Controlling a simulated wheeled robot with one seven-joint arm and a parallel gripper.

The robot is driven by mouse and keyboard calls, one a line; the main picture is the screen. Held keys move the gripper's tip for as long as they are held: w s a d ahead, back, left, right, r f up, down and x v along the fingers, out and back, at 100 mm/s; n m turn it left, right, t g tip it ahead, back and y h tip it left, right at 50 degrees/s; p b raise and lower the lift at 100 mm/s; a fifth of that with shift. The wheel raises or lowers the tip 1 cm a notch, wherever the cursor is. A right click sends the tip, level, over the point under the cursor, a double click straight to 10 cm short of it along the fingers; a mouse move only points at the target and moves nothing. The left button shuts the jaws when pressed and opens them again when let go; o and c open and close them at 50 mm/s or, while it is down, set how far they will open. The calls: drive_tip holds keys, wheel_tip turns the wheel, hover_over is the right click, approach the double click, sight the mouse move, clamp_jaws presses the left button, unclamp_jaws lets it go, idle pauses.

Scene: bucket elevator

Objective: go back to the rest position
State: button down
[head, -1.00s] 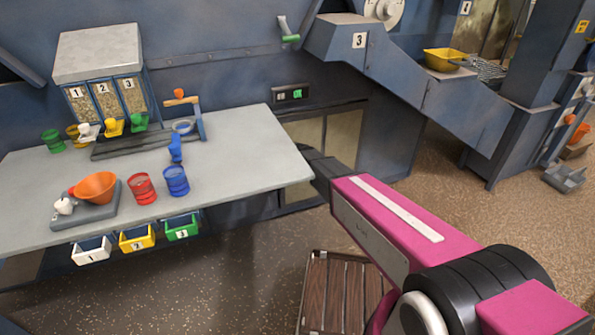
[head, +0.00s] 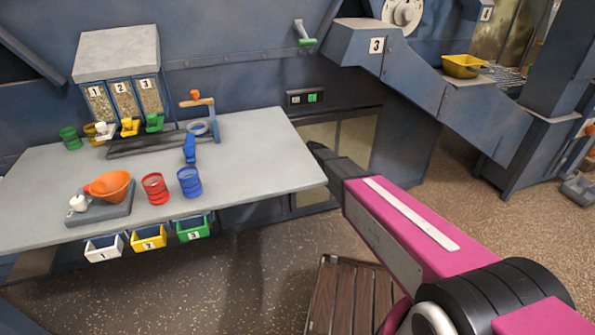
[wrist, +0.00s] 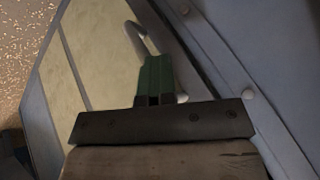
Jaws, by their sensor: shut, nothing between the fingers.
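My gripper (wrist: 155,78) shows in the wrist view with its green fingers together and nothing between them. Behind the fingers are a pale panel and a light curved handle (wrist: 141,38); I cannot tell the gap to them. In the head view my pink and black arm reaches from the lower right toward the right end of the grey table (head: 265,150). Its dark far part is in front of the pale panels (head: 355,145) under the machine. The fingers cannot be made out in the head view.
A wooden slatted platform (head: 345,300) is on the floor below my arm. Open floor (head: 455,205) lies to the right.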

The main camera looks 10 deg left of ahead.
drive_tip(key=v, duration=0.9)
drive_tip(key=s+d+g+h, duration=0.1)
drive_tip(key=s+d, duration=0.6)
drive_tip(key=d, duration=0.5)
drive_tip(key=s+d+g+h, duration=0.2)
drive_tip(key=s+d, duration=0.5)
drive_tip(key=d, duration=0.6)
drive_tip(key=s+d+g+h, duration=0.1)
drive_tip(key=s+d+h, duration=0.1)
drive_tip(key=s+d, duration=0.5)
drive_tip(key=d, duration=0.6)
drive_tip(key=shift+s+f+g, duration=0.2)
drive_tip(key=shift+s+g, duration=0.05)
drive_tip(key=shift+g, duration=0.15)
